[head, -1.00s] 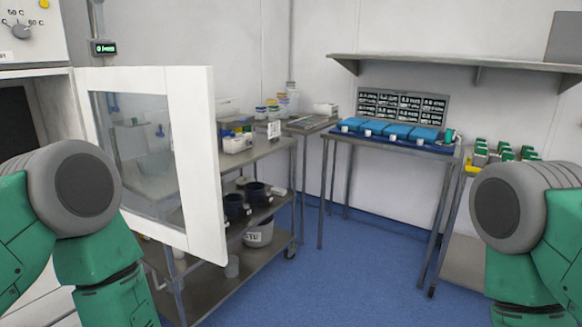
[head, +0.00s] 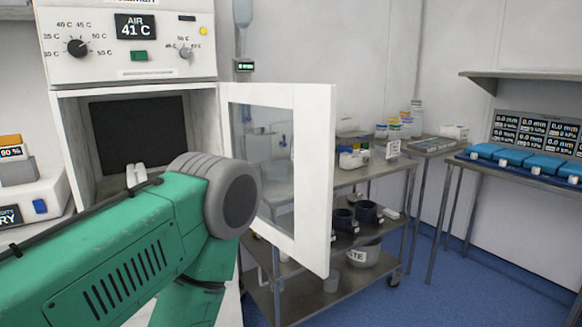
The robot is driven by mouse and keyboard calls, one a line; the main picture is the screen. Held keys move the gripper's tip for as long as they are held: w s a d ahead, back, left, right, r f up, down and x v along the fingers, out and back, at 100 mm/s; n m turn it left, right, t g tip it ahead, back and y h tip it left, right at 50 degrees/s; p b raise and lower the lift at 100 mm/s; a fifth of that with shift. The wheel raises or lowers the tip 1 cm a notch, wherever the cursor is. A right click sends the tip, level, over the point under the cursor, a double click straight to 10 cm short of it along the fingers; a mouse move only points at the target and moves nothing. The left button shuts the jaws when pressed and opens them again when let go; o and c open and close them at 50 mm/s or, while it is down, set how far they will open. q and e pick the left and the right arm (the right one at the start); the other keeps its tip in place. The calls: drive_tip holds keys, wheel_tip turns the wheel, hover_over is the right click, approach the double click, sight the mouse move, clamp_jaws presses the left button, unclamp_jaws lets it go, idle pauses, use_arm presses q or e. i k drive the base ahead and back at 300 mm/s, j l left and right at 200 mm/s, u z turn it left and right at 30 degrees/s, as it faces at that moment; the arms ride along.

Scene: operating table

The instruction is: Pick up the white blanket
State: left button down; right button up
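The warming cabinet (head: 126,45) stands at the left with a display reading 41 C. Its framed glass door (head: 312,180) is swung open to the right. The cabinet's opening shows a dark panel at the back. I cannot make out the white blanket for certain. A small pale shape (head: 135,173) shows at the opening's lower part, just above my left arm, and I cannot tell what it is. My green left arm covers the lower part of the opening. Neither gripper is in view.
A steel cart (head: 345,178) with bottles, dark pots and a bucket (head: 362,252) stands behind the open door. A table with blue packs (head: 530,160) is at the right. White equipment (head: 30,195) is at the left edge. Blue floor (head: 470,285) is clear at the lower right.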

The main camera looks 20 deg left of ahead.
sight(136, 173)
drive_tip(key=i+l+u, duration=0.15)
drive_tip(key=i+u, duration=0.3)
drive_tip(key=i+l+u, duration=0.25)
drive_tip(key=u, duration=0.25)
drive_tip(key=i+l+u, duration=0.55)
drive_tip(key=l+u, duration=0.4)
drive_tip(key=i+l+u, duration=0.15)
drive_tip(key=l+u, duration=0.3)
drive_tip(key=l, duration=0.1)
